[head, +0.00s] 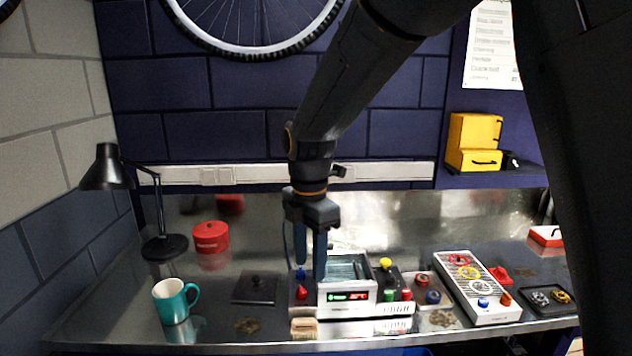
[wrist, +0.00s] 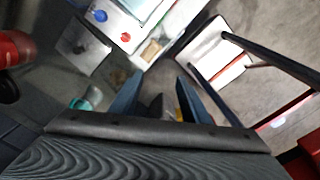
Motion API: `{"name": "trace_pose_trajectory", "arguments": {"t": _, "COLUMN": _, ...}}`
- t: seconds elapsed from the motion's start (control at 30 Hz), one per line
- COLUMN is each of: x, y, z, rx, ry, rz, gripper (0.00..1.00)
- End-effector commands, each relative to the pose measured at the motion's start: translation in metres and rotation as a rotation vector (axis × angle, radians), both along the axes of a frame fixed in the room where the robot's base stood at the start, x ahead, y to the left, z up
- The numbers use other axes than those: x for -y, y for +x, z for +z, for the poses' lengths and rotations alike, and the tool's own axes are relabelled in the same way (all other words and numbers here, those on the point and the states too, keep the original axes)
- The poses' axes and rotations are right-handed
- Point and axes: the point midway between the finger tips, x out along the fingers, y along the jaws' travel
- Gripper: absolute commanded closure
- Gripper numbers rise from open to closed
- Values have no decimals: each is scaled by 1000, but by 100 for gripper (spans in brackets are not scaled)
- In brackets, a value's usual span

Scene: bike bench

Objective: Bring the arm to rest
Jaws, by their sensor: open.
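My gripper (head: 311,258) hangs from the arm over the workbench in the head view, fingers pointing down. Its two blue fingers are apart with nothing between them. They are in front of the left part of the white device with a red and green display (head: 348,296) and an open basin. Whether the fingertips touch the device cannot be told. In the wrist view my gripper (wrist: 158,98) also shows its two fingers spread, with the device's corner (wrist: 130,15) beyond them.
A teal mug (head: 174,301), black lamp (head: 163,245), red tin (head: 210,238) and dark lidded plate (head: 256,288) stand left. A white panel with coloured knobs (head: 477,287) and a black tray (head: 549,300) lie right. A yellow box (head: 474,143) sits on a shelf behind.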

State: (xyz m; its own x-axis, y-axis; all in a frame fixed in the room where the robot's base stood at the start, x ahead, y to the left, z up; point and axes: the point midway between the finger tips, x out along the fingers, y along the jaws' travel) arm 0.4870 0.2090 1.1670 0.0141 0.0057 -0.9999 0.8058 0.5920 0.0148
Motion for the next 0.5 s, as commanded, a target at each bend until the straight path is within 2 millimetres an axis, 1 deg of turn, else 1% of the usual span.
{"name": "trace_pose_trajectory", "arguments": {"t": 0.03, "x": 7, "y": -1, "z": -6, "rx": 1, "ry": 1, "rz": -48, "gripper": 58}}
{"name": "trace_pose_trajectory", "arguments": {"t": 0.17, "x": 26, "y": -4, "z": -19, "rx": 6, "ry": 6, "rz": -207, "gripper": 58}}
{"name": "trace_pose_trajectory", "arguments": {"t": 0.27, "x": 43, "y": -9, "z": -31, "rx": 13, "ry": 13, "rz": -361, "gripper": 58}}
{"name": "trace_pose_trajectory", "arguments": {"t": 0.37, "x": 65, "y": -16, "z": -48, "rx": 20, "ry": 22, "rz": -555, "gripper": 58}}
{"name": "trace_pose_trajectory", "arguments": {"t": 0.47, "x": 93, "y": -27, "z": -70, "rx": 28, "ry": 34, "rz": -814, "gripper": 58}}
{"name": "trace_pose_trajectory", "arguments": {"t": 0.5, "x": 106, "y": -33, "z": -80, "rx": 32, "ry": 42, "rz": -932, "gripper": 58}}
